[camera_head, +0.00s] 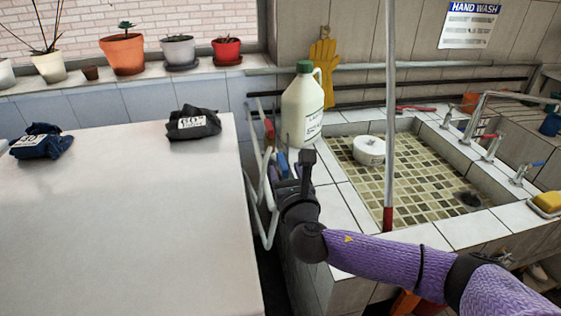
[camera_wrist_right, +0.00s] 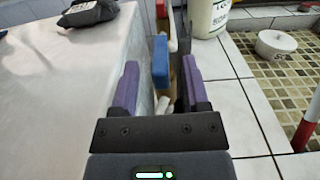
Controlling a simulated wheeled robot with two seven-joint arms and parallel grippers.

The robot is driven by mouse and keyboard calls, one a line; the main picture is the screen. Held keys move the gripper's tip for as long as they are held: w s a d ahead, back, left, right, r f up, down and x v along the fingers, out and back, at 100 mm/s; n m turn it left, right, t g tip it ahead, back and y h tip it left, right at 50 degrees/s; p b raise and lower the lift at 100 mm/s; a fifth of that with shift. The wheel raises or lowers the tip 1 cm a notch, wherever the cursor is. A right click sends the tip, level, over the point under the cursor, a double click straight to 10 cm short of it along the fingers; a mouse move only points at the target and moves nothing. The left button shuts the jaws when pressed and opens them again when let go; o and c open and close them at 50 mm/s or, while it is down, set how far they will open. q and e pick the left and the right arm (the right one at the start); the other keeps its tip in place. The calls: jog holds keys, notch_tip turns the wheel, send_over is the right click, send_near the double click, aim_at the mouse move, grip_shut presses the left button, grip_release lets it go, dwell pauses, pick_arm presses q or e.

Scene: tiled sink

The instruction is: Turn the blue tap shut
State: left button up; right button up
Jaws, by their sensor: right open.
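The blue-handled tap (camera_head: 535,165) is at the right side of the tiled sink (camera_head: 455,143) in the head view, near the sink's right rim. Its handle points toward the upper right, and I cannot tell from this whether it is open or shut. My right gripper (camera_head: 307,158) is at the sink's left edge, well to the left of the tap. In the right wrist view its two purple fingers (camera_wrist_right: 160,88) are apart, with nothing held between them. The tap is not in that view. My left gripper is not in view.
A thin pole (camera_head: 389,90) with a red foot rises between my arm and the taps. A white jug (camera_head: 302,108), a white round tub (camera_head: 369,150) and a yellow sponge (camera_head: 546,202) are around the sink.

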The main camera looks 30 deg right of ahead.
aim_at(279, 153)
jog(key=x, duration=0.4)
jog(key=shift+b, duration=0.4)
jog(key=shift+c, duration=0.3)
grip_shut()
